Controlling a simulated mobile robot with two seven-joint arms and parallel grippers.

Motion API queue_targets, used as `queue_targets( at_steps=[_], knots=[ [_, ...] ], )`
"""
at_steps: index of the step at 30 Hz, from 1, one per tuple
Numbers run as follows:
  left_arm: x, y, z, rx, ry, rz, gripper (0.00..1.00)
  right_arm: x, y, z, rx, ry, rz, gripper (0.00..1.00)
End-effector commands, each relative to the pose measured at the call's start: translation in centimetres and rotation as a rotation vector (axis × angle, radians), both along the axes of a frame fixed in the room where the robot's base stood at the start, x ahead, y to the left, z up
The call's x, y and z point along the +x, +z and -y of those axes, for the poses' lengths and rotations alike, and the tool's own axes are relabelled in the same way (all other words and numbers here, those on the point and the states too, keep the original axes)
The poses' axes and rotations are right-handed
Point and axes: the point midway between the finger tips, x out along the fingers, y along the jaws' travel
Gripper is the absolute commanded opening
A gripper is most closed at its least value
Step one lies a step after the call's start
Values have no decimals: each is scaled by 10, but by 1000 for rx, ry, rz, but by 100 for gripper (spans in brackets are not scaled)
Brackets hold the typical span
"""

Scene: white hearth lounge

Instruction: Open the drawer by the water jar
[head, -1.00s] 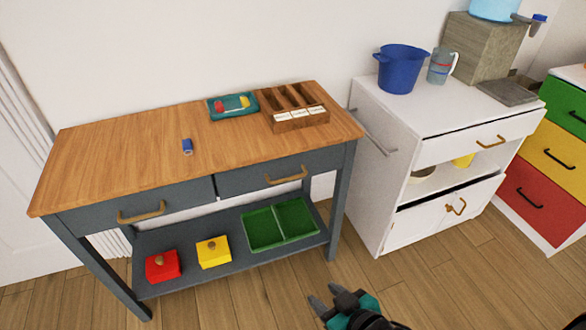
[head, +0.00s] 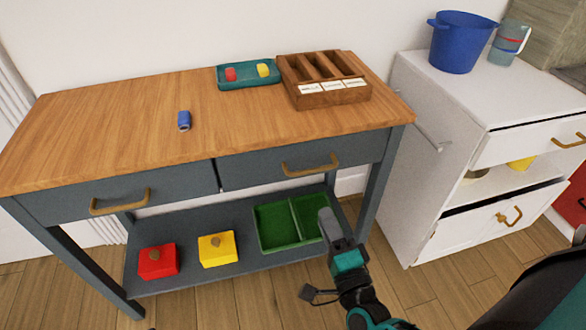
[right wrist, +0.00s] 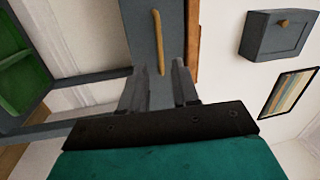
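No thing clearly recognisable as a water jar shows now; a clear striped jug (head: 509,42) stands on the white cabinet at the right. The dark table's right drawer (head: 345,155) looks shut, with a gold handle (head: 312,166); its left drawer (head: 75,200) also looks shut. My right gripper (head: 328,222) is in front of the table's lower right, below that handle. In the right wrist view my right gripper (right wrist: 160,82) is open and empty, its fingers apart, with a gold handle (right wrist: 158,42) ahead between them. My left gripper is out of view.
The white cabinet (head: 437,75) has an upper drawer (head: 520,140) and a lower front (head: 480,225) with a dark gap above it. A blue bucket (head: 458,42) stands on top. The table's shelf bears a green tray (head: 290,222), a red box (head: 158,262) and a yellow box (head: 217,250).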

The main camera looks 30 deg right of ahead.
Motion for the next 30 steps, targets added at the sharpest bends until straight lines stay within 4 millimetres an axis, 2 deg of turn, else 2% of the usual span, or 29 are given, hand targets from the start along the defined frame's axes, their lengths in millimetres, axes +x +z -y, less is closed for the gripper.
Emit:
queue_targets(
  at_steps=[2, 8, 11, 21, 25, 30],
  knots=[
    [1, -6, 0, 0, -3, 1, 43, -1, -8, 9, 57, -31, 29, 30],
    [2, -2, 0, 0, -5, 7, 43, 7, -4, 17, 96, -52, 55, 30],
    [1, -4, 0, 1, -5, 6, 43, 22, -1, 20, 94, -51, 56, 30],
    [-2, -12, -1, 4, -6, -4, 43, 88, 12, 36, 91, -50, 55, 30],
    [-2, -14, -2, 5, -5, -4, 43, 107, 16, 40, 91, -50, 53, 30],
    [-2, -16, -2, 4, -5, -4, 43, 119, 18, 43, 89, -51, 50, 30]
  ],
)
